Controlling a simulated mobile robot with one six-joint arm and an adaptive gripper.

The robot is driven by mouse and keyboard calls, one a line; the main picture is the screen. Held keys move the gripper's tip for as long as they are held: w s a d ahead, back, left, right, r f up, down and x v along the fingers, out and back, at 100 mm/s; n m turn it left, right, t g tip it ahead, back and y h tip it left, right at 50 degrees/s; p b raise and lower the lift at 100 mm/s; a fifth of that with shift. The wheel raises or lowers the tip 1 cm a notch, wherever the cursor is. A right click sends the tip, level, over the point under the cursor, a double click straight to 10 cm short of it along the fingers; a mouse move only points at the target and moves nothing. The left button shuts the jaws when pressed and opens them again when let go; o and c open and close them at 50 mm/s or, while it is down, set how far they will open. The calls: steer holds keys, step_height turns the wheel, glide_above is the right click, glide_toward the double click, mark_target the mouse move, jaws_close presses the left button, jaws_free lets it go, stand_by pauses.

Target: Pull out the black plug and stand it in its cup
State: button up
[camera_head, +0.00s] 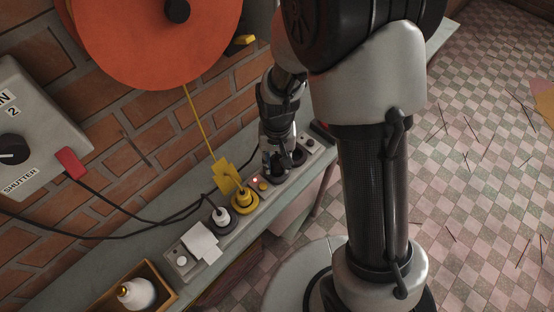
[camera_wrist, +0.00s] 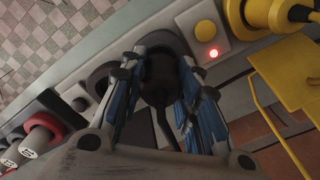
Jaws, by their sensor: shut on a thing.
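My gripper (camera_wrist: 160,95) is shut on the black plug (camera_wrist: 160,75), with one finger on each side of it. A black cord (camera_wrist: 163,125) runs from the plug down between the fingers. The plug is at a dark round socket (camera_wrist: 160,42) on the grey strip; I cannot tell whether it is still seated there. In the head view my gripper (camera_head: 275,165) is low over the strip (camera_head: 232,235), and its fingers hide the plug. A second dark round opening (camera_wrist: 98,76) is beside the plug, free of the gripper. I cannot tell which opening is the plug's cup.
A lit red lamp (camera_wrist: 213,52) and a yellow plug (camera_head: 244,199) with a yellow tag (camera_head: 226,176) are close by. A white plug (camera_head: 221,214) is farther along. A brick wall (camera_head: 125,130) and orange disc (camera_head: 150,40) border the bench. Black cables (camera_head: 110,232) cross it.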

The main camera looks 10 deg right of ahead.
mark_target(277, 158)
steer(key=shift+f+b, duration=0.55)
steer(key=shift+f, duration=0.25)
steer(key=o, duration=1.1)
steer(key=shift+o, duration=0.2)
steer(key=shift+r, duration=0.1)
step_height(277, 158, up, 12)
steer(key=shift+f, duration=0.1)
steer(key=shift+r, duration=0.2)
steer(key=s+d+r+n+t, duration=0.1)
steer(key=s+d+r+t, duration=0.1)
steer(key=s+r, duration=0.5)
steer(key=s+d+r+t, duration=0.2)
steer(key=s+d+r, duration=0.2)
steer(key=s, duration=0.6)
step_height(277, 158, up, 3)
steer(key=shift+d+f+n+t, duration=0.2)
steer(key=shift+n+t, duration=0.1)
steer(key=shift+n, duration=0.1)
